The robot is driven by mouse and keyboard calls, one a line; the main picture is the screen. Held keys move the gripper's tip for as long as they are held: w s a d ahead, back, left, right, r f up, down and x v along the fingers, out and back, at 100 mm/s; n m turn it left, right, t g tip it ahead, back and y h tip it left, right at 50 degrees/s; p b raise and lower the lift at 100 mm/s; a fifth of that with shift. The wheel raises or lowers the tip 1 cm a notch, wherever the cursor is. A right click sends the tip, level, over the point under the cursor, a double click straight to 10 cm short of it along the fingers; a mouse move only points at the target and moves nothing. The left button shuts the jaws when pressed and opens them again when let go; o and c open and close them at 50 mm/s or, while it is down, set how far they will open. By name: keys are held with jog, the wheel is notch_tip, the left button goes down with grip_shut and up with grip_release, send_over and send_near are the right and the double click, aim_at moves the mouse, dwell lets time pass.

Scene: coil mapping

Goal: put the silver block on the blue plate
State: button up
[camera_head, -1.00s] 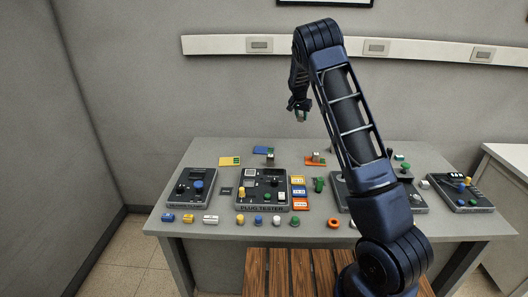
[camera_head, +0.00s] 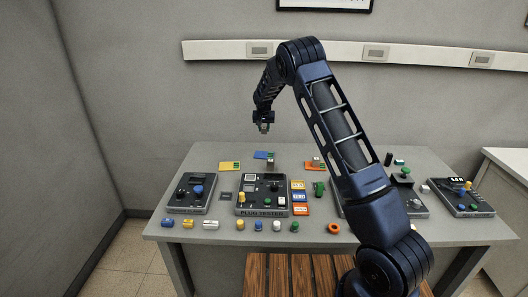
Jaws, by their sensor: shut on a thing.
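My gripper (camera_head: 263,125) hangs above the back of the table, pointing down. It is shut on a small grey block, which looks like the silver block (camera_head: 264,130); it is small and partly hidden by the fingers. The blue plate (camera_head: 261,154) lies flat near the table's back edge, below the gripper in the picture, with a clear gap between them. A small dark and grey block (camera_head: 270,162) stands at the plate's front right; I cannot tell whether it touches the plate.
A yellow plate (camera_head: 229,166) lies to the left and an orange plate (camera_head: 311,166) with a small block to the right. The plug tester box (camera_head: 247,210) and other control boxes stand in front. Several small coloured parts line the front edge. The air around the gripper is clear.

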aim_at(264, 154)
notch_tip(264, 154, down, 14)
jog(key=shift+r, duration=0.2)
dwell(0.4)
jog(key=shift+f, duration=0.15)
jog(key=o, duration=1)
jog(key=v, duration=1.2)
